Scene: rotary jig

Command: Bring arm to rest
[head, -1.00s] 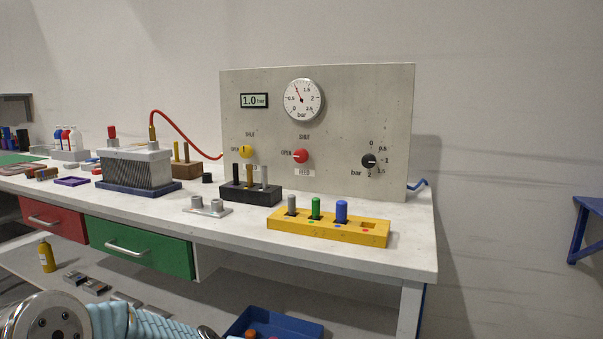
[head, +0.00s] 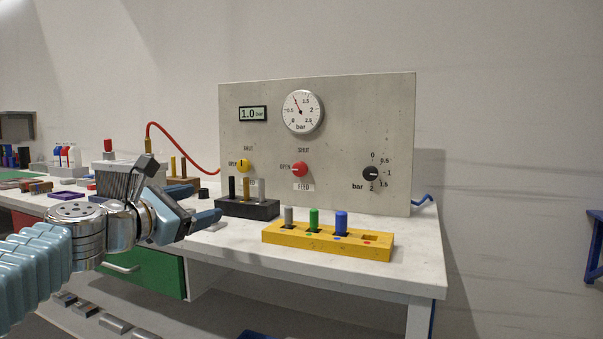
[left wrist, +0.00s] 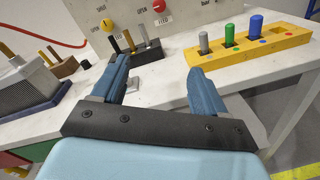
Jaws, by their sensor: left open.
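My left arm reaches in from the left in the head view. Its blue-fingered gripper (head: 204,205) is open and empty above the white bench (head: 330,272), left of the black block (head: 250,209) with several pegs. The black block (left wrist: 142,52) lies just beyond the fingertips. The grey panel (head: 350,110) behind carries a gauge (head: 303,112), a 1.0 bar display (head: 253,114), a yellow knob (head: 243,165), a red knob (head: 300,169) and a black knob (head: 370,174). My right gripper is out of view.
A yellow block (head: 330,240) with grey, green and blue pegs stands at the front right of the bench. A green drawer (head: 160,275) is below. The bench's right end is clear.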

